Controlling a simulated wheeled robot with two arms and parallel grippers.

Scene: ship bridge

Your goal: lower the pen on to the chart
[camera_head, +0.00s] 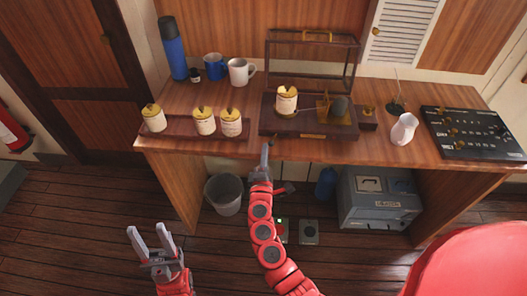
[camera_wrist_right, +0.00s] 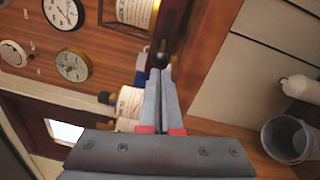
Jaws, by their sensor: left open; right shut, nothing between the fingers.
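The recording instrument stands on the desk on a dark wooden base (camera_head: 315,131). Its chart drum (camera_head: 286,101), white with a brass top, is at the left of the base, with brass works (camera_head: 323,108) to the right. A thin pen arm seems to run between them; whether its tip touches the chart is too small to tell. My right gripper (camera_head: 265,148) is shut and empty at the front left of the base. In the right wrist view its fingertips (camera_wrist_right: 160,72) are at a small dark knob (camera_wrist_right: 160,60); contact is unclear. My left gripper (camera_head: 148,230) is open and empty, low left, away from the desk.
A glass case (camera_head: 312,62) stands behind the instrument. Several spare drums (camera_head: 204,122) sit on a rack at left, behind which are mugs (camera_head: 214,67) and a blue flask (camera_head: 173,50). A white jug (camera_head: 403,129) and a black panel (camera_head: 473,132) are at right. A bin (camera_head: 225,194) stands below.

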